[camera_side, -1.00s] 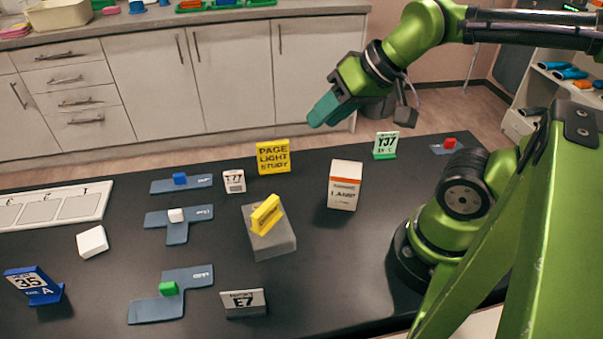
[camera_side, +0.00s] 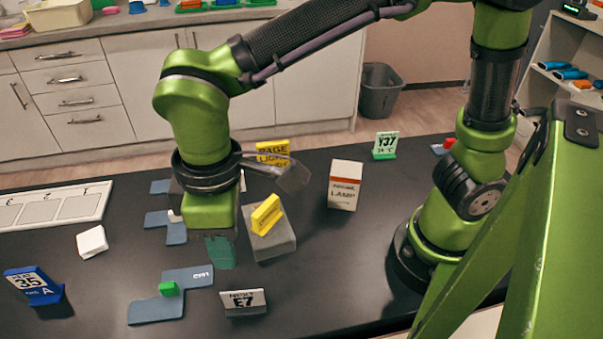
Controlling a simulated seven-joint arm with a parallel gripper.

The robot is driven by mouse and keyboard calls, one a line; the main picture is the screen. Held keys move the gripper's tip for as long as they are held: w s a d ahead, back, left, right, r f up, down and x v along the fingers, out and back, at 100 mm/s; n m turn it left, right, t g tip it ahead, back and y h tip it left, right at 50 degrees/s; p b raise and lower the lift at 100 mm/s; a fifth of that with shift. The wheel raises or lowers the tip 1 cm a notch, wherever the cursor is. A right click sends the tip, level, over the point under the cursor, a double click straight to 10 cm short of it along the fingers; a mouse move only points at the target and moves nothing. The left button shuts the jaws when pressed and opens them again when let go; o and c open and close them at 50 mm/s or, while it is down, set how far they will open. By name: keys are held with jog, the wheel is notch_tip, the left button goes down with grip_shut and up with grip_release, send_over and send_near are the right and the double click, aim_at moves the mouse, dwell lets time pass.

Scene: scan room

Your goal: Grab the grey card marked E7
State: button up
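The grey card marked E7 (camera_side: 244,302) stands tilted back in a dark holder at the front middle of the black table. Its face is light grey with dark lettering. My gripper (camera_side: 220,252) points down above the table, behind and slightly left of the card, and apart from it. Its teal fingers are seen from one side, so I cannot tell whether they are open or shut. Nothing shows held in them.
A grey block with a yellow piece (camera_side: 266,214) stands close right of my gripper. A white lamp box (camera_side: 344,186) stands further right. The table right of the card is clear.

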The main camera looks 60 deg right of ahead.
send_near(241, 292)
notch_tip(241, 292, down, 5)
jog(key=shift+a+f, duration=0.1)
jog(key=shift+f, duration=2.65)
jog(key=shift+c, duration=0.3)
grip_shut()
